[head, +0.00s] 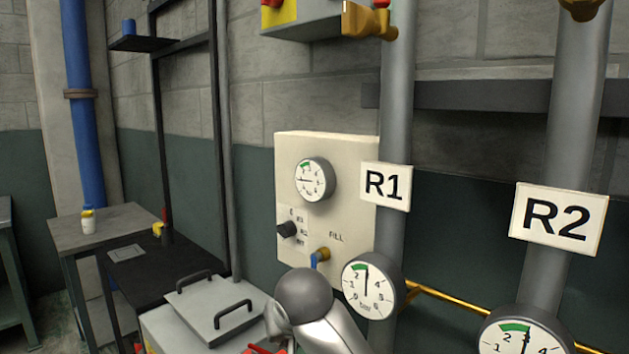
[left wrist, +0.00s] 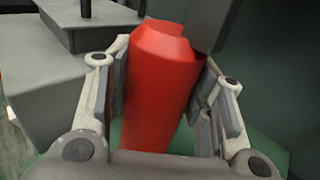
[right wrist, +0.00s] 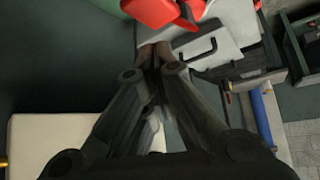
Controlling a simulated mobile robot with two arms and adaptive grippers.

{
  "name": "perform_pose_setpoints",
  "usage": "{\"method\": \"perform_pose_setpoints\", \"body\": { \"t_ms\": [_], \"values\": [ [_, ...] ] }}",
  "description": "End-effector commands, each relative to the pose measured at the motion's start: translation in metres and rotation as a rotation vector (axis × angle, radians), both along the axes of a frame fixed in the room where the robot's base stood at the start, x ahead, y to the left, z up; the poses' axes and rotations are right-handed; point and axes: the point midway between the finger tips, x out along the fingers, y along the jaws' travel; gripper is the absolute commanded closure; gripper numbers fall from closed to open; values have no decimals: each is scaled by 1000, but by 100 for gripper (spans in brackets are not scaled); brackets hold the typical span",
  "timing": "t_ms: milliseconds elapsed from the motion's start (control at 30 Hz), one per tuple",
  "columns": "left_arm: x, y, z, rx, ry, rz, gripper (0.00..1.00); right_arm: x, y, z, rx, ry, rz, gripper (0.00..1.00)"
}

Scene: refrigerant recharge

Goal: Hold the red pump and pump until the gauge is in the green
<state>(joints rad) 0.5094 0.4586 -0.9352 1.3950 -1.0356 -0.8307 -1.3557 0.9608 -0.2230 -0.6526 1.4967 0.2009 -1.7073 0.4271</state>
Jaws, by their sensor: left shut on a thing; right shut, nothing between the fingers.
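In the left wrist view a red pump body (left wrist: 162,95) stands between the fingers of my left gripper (left wrist: 162,75), which is shut on it. My right gripper (right wrist: 156,58) is shut and empty. Red parts (right wrist: 155,12) lie just beyond its fingertips; whether they touch is unclear. In the head view a bit of red (head: 262,349) shows at the bottom edge, mostly hidden by my grey arm. The panel gauge (head: 312,180) has its needle pointing left, below the green arc. The R1 gauge (head: 372,288) needle points up, near the green arc's right end.
The cream panel (head: 330,222) carries a dark knob (head: 287,230) and a blue-handled FILL valve (head: 320,257). An R2 gauge (head: 525,338) is at lower right. A grey box with black handles (head: 213,303) stands left of my arm. Brass piping (head: 450,299) runs right.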

Motion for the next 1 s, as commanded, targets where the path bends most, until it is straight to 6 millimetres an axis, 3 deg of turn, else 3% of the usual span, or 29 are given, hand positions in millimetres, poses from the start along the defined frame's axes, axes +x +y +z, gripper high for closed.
{"method": "perform_pose_setpoints", "body": {
  "t_ms": [333, 1000],
  "values": [
    [0, 0, 0, 0, 0, -1, 100, 0, 0, -35, 0, 1, -1, 100],
    [0, 0, 0, 0, 0, -1, 100, 0, 0, -39, 1, 0, -1, 100]
  ]
}}
